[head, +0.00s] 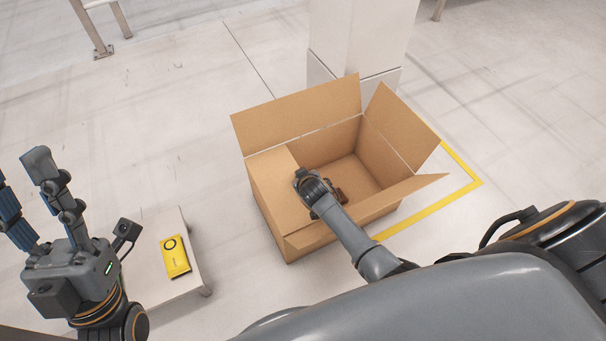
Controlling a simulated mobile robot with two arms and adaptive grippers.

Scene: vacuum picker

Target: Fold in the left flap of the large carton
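The large brown carton (272,208) stands on the floor near the middle of the head view. Its left flap (275,172) lies inward, over the left part of the opening. The back flap (300,112), right flap (402,125) and front flap (375,203) stick outward. My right gripper (312,184) reaches over the front side and is at the inner edge of the left flap. Its fingers are mostly hidden by its own arm, so its opening and exact contact are unclear. My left gripper (30,200) is open and empty, raised at the far left, away from the carton.
A low white table (192,272) left of the carton holds a yellow package (174,256). A pale column (360,40) stands behind the carton. Yellow floor tape (440,204) runs along the carton's right and front.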

